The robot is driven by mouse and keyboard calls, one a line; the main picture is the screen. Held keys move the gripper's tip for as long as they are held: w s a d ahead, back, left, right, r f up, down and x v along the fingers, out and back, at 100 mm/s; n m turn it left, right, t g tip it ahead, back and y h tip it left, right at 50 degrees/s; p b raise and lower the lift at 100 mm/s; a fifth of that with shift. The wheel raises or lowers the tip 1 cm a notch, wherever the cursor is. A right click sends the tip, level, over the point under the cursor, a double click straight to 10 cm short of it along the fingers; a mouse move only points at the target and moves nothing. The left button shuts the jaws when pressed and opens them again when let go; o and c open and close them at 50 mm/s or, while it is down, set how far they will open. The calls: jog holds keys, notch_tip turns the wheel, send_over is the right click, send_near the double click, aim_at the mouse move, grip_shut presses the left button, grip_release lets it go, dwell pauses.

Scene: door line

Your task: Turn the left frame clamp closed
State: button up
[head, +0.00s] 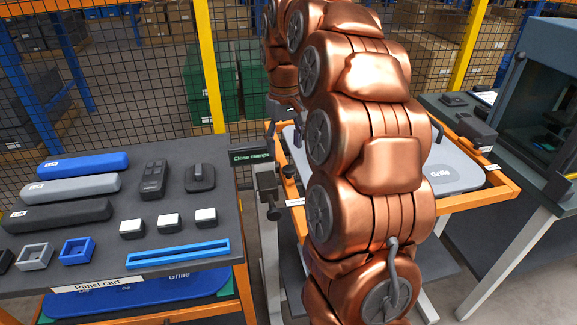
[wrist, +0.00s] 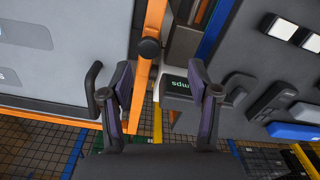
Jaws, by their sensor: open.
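The left frame clamp appears as a round black knob (head: 290,171) on the left rail of the orange frame (head: 467,202). In the wrist view the knob (wrist: 149,49) stands beyond my fingertips, near the middle of the gap. I cannot tell its turned position. My gripper (wrist: 164,82) is open and empty, with a dark purple finger on each side. In the head view it is small and partly hidden behind my copper arm. The grey grille panel (head: 455,172) lies in the frame, partly covered by my arm. A curved black handle (wrist: 95,82) is beside one finger.
A "Close clamps" sign (head: 251,156) stands beside the frame, close to my gripper. The panel cart (head: 100,222) at left holds bars, blocks and trays. A grey-topped bench (head: 505,165) stands at right. Mesh fencing (head: 130,65) closes the back.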

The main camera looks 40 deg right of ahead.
aim_at(289, 168)
jog(key=shift+w+d+f, duration=0.15)
jog(key=shift+w+d, duration=0.1)
jog(key=shift+d, duration=0.25)
jog(key=shift+w+d+f, duration=0.15)
jog(key=shift+w+d, duration=0.1)
jog(key=shift+d, duration=0.25)
jog(key=shift+f+p, duration=0.85)
jog(key=shift+f, duration=2.85)
grip_shut()
